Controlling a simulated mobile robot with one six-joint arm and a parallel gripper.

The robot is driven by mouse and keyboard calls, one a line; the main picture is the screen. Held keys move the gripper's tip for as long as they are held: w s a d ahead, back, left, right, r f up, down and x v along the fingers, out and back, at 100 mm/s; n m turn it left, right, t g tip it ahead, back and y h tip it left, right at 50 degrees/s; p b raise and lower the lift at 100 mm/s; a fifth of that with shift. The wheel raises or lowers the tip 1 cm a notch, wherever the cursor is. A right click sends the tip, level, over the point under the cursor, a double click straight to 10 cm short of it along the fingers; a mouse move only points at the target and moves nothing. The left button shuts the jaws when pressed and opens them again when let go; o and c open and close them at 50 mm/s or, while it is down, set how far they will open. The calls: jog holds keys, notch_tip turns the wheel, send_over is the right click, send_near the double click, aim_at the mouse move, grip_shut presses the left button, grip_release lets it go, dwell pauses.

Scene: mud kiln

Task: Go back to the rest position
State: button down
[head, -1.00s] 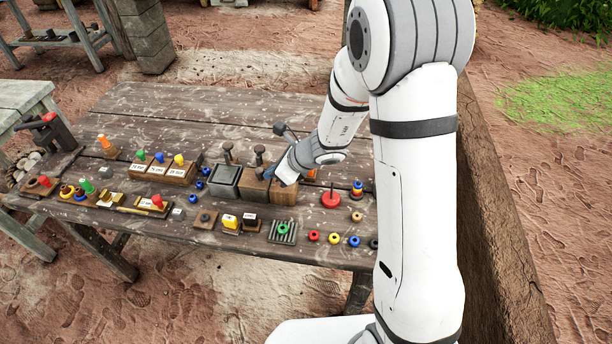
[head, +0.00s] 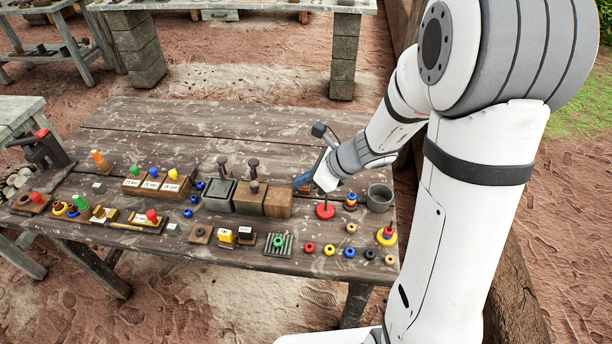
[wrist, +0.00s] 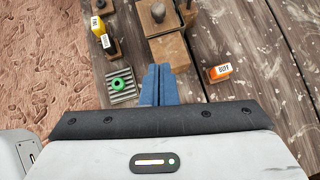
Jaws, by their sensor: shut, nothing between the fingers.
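My gripper (head: 303,181) is shut and empty, with its blue fingertips just right of the wooden boxes on the table. The wooden table (head: 135,272) stands in front of me. A wooden box with a dark knob (head: 279,204) is close to the fingertips.
A red disc with a post (head: 325,211), a grey cup (head: 379,198) and several coloured rings lie at the table's right. Blocks and pegs fill the left part. The table's back planks are clear. A wooden beam (head: 520,290) runs along my right.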

jog(key=shift+s+d+r, duration=0.15)
jog(key=shift+d+r, duration=0.2)
jog(key=s+d+r+n+h, duration=0.4)
jog(key=s+n, duration=0.4)
jog(key=n, duration=0.3)
jog(key=s+d+r+n+g+h, duration=0.1)
jog(key=s+d+r+n+h, duration=0.3)
jog(key=s+n, duration=0.5)
notch_tip(320, 180, up, 2)
jog(key=d+n, duration=0.2)
jog(key=n, duration=0.1)
jog(key=shift+s+r, duration=0.2)
jog(key=shift+s, duration=0.1)
